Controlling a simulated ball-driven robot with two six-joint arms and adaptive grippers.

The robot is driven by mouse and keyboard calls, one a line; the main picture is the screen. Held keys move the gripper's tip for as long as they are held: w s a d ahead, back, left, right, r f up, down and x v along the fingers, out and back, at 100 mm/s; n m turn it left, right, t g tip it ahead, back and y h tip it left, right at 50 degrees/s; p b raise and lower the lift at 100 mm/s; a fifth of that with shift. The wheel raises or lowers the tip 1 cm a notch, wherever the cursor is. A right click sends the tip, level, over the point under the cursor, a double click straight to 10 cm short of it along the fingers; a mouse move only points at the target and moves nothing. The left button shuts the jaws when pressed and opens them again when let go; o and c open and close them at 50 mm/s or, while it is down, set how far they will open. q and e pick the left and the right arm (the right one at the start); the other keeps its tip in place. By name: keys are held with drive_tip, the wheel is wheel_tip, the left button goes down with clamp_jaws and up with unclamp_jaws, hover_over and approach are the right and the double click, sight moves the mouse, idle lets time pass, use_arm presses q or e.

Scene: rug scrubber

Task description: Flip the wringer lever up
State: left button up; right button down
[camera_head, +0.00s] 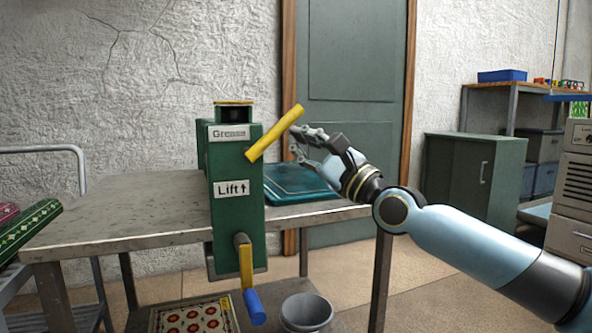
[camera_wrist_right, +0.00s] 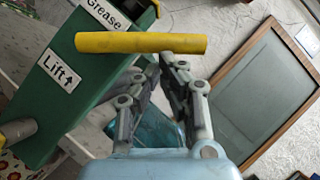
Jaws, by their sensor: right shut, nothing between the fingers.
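A green machine (camera_head: 236,215) labelled "Grease" and "Lift ↑" stands at the table's front edge. A yellow lever (camera_head: 275,133) on its upper right side slants up to the right; it also crosses the wrist view (camera_wrist_right: 120,43). I take it for the wringer lever. My right gripper (camera_head: 299,140) is shut and empty, just right of the lever's upper half. In the right wrist view its fingertips (camera_wrist_right: 172,60) lie close to the lever's underside; I cannot tell whether they touch. Below, a crank has a yellow arm (camera_head: 246,265) and blue grip (camera_head: 255,306). My left gripper is not in view.
The machine is on a grey metal table (camera_head: 120,222). A teal folded item (camera_head: 300,182) lies behind it. A grey bucket (camera_head: 306,312) and a patterned rug (camera_head: 193,318) are below. Rolled rugs (camera_head: 30,230) lie at left. A green cabinet (camera_head: 475,175) stands right.

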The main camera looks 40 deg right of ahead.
sight(289, 117)
drive_tip(key=r+n+g+p, duration=0.1)
drive_tip(key=n, duration=0.1)
drive_tip(key=a+r+n+g+y+p, duration=0.1)
drive_tip(key=r+n, duration=0.1)
drive_tip(key=shift+w+a+r+y, duration=0.1)
drive_tip(key=shift+y, duration=0.2)
drive_tip(key=n+p, duration=0.1)
drive_tip(key=a+r+n+g+p, duration=0.1)
drive_tip(key=shift+w+r+n, duration=0.1)
drive_tip(key=shift+r+n, duration=0.05)
drive_tip(key=shift+n, duration=0.15)
drive_tip(key=shift+a+r+g+p, duration=0.15)
drive_tip(key=shift+g+p, duration=0.15)
drive_tip(key=shift+p, duration=0.2)
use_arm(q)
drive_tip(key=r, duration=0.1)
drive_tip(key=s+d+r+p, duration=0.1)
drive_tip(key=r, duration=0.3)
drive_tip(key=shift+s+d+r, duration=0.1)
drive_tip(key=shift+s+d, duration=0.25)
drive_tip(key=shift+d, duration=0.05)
use_arm(e)
drive_tip(key=shift+w+a+n+g, duration=0.15)
drive_tip(key=shift+a+n+g, duration=0.3)
drive_tip(key=shift+n, duration=0.45)
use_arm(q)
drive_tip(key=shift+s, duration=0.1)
use_arm(e)
drive_tip(key=shift+d, duration=0.1)
